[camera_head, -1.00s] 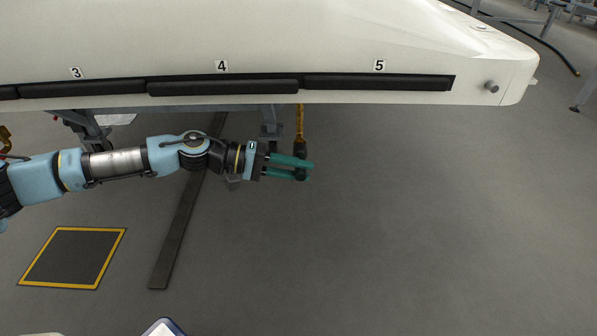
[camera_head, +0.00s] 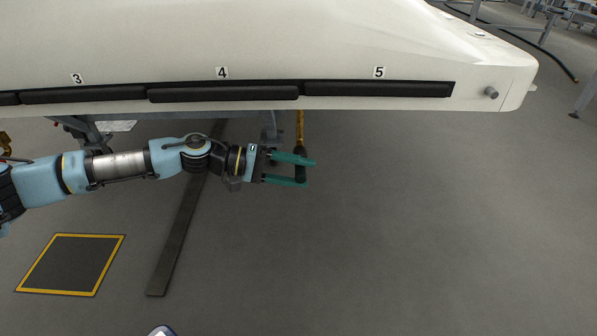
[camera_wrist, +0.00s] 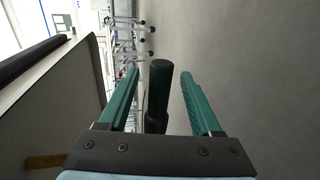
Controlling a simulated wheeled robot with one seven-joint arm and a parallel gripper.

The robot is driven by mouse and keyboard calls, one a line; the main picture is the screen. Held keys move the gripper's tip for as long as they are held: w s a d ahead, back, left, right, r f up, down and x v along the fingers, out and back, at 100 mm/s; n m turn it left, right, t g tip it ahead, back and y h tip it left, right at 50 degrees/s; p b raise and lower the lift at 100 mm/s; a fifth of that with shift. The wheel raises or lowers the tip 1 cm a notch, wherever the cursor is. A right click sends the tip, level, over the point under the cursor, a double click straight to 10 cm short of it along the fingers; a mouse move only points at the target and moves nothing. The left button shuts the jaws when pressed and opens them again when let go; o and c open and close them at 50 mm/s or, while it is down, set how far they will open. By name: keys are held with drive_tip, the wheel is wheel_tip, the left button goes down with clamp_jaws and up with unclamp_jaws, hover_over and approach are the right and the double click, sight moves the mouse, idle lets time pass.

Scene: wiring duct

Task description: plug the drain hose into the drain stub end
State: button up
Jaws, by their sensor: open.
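The drain hose (camera_head: 300,126) hangs below the white panel's edge, yellow above with a dark lower end. My gripper (camera_head: 309,172) is open, its green fingers pointing right, with the hose's dark end between them. In the wrist view a dark cylindrical hose end (camera_wrist: 158,88) stands between the two open fingers (camera_wrist: 160,75), nearer the left one, with a gap to the right one. I cannot tell whether it touches a finger. A short grey stub (camera_head: 491,92), apparently the drain stub end, sticks out at the right end of the panel, well away from my gripper.
The white panel (camera_head: 300,45) with black duct strips (camera_head: 378,89) marked 3, 4 and 5 spans the top. Grey supports (camera_head: 268,125) stand beneath it. A dark floor strip (camera_head: 180,240) and yellow-edged mat (camera_head: 70,265) lie left.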

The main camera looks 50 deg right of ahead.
drive_tip(key=p+v, duration=0.2)
drive_tip(key=v, duration=0.8)
drive_tip(key=shift+w+a, duration=0.2)
drive_tip(key=shift+w, duration=0.15)
